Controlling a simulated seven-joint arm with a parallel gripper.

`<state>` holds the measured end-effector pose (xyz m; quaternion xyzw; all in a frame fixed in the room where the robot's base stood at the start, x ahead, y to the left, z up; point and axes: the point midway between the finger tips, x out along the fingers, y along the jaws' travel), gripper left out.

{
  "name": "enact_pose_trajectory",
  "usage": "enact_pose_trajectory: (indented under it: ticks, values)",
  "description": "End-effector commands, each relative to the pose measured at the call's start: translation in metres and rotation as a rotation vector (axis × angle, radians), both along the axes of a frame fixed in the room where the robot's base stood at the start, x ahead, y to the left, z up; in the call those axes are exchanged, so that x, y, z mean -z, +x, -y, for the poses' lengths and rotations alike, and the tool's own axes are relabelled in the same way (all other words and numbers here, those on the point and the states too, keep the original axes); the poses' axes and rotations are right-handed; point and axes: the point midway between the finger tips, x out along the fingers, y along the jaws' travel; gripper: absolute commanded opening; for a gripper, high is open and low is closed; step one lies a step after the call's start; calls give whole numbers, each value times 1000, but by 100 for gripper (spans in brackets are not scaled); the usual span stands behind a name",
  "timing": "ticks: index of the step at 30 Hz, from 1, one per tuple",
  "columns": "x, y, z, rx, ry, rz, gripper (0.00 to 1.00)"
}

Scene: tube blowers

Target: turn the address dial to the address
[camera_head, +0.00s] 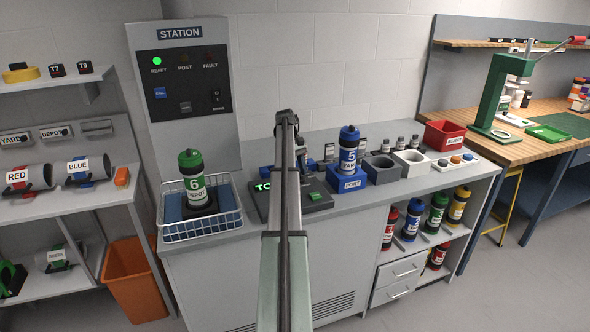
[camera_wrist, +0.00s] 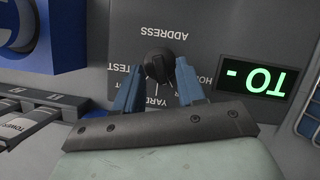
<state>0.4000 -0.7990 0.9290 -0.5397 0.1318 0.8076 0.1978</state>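The address dial (camera_wrist: 160,64) is a small dark knob on a grey panel, seen upside down in the wrist view. "ADDRESS", "YARD", "TEST" and a partly covered word starting "HO" are printed around it. Its exact pointing is hard to read. My gripper (camera_wrist: 160,74) is open, with one blue finger on each side of the dial. Gaps show between fingertips and knob. A display (camera_wrist: 255,79) beside the dial glows green with "TO -". In the head view the display (camera_head: 262,187) is partly visible, and my arm hides the dial.
A blue carrier (camera_head: 349,152) marked 5 YARD stands in the blue port block (camera_head: 350,183), right of the panel. A green carrier (camera_head: 192,172) marked 6 DEPOT stands in a wire basket (camera_head: 203,233) at left. The station's READY lamp (camera_head: 157,60) is green.

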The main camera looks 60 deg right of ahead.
Motion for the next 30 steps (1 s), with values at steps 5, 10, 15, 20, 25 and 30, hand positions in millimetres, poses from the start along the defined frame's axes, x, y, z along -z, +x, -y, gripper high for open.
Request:
enact_pose_trajectory:
  ticks: [5, 10, 15, 20, 25, 30]
  values:
    - [0, 0, -1, -31, -1, -1, 39]
    - [0, 1, -4, -137, -2, -1, 39]
    - [0, 1, -6, -291, -2, 0, 39]
    - [0, 1, -9, -439, -1, 0, 39]
    - [0, 1, -11, -597, -2, -1, 39]
    - [0, 0, -14, -758, -2, 0, 39]
